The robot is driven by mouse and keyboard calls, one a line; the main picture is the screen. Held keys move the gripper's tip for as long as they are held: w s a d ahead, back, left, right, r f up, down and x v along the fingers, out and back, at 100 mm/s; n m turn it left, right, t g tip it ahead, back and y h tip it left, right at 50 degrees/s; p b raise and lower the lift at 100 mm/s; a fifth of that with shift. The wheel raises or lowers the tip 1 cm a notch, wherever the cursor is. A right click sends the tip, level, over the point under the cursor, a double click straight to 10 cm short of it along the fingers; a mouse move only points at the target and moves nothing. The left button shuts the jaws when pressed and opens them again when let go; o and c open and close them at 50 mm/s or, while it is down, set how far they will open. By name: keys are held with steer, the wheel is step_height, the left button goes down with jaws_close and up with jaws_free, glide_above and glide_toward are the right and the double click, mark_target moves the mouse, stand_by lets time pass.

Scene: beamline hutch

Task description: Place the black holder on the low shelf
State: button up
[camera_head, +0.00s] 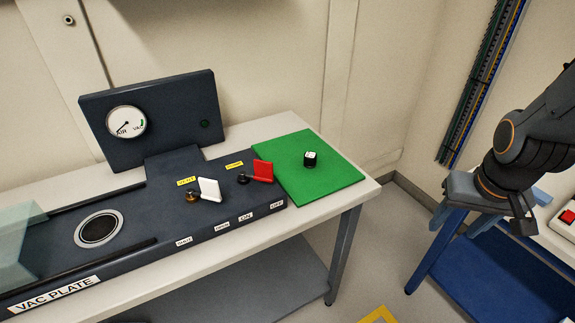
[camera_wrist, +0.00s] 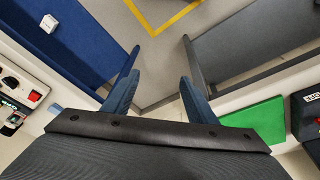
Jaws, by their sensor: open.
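The black holder (camera_head: 310,160), a small black piece with a white top, stands on the green mat (camera_head: 335,185) at the right end of the bench. My gripper (camera_head: 458,219) is open and empty, well to the right of the mat, over the blue-framed bench. In the wrist view my gripper (camera_wrist: 158,92) shows two blue fingers spread apart with nothing between them. A grey low shelf (camera_head: 250,285) lies under the left bench. A blue low shelf (camera_head: 500,280) lies under the right bench. I cannot tell which shelf is meant.
The dark vacuum plate unit (camera_head: 130,240) has a white lever (camera_head: 209,189) and a red lever (camera_head: 263,171) beside the mat. A small white block (camera_wrist: 50,23) sits on the blue shelf. Yellow tape (camera_head: 378,316) marks the floor. Open floor separates the benches.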

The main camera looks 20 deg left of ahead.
mark_target(314, 159)
steer(key=w+a+f+n+t+y+b, duration=0.1)
steer(key=w+a+n+t+y, duration=0.1)
steer(key=w+a, duration=0.3)
steer(key=w+a+f+n+t+y+b, duration=0.1)
steer(key=w+a+f+n+t, duration=0.1)
steer(key=w+a, duration=0.4)
steer(key=w+a+f+n+t+y+b, duration=0.1)
steer(key=w+a, duration=0.4)
steer(key=a, duration=0.5)
steer(key=shift+w+a+f+n+t+y+b, duration=0.2)
steer(key=shift+f+n+t+y+b, duration=0.3)
steer(key=shift+y, duration=0.3)
steer(key=a+y, duration=0.1)
steer(key=a, duration=0.2)
steer(key=a+n+y, duration=0.1)
steer(key=a, duration=0.3)
steer(key=a+n+y+b, duration=0.1)
steer(key=a+y, duration=0.1)
steer(key=a, duration=0.1)
steer(key=shift+s+a, duration=0.2)
steer(key=shift+s, duration=0.05)
steer(key=shift+w+a, duration=0.1)
steer(key=shift+a, duration=0.25)
steer(key=shift+w+p+x, duration=0.2)
steer(key=shift+p+x, duration=1)
steer(key=shift+x, duration=2.35)
steer(key=shift+d, duration=0.2)
steer(key=shift+c, duration=0.4)
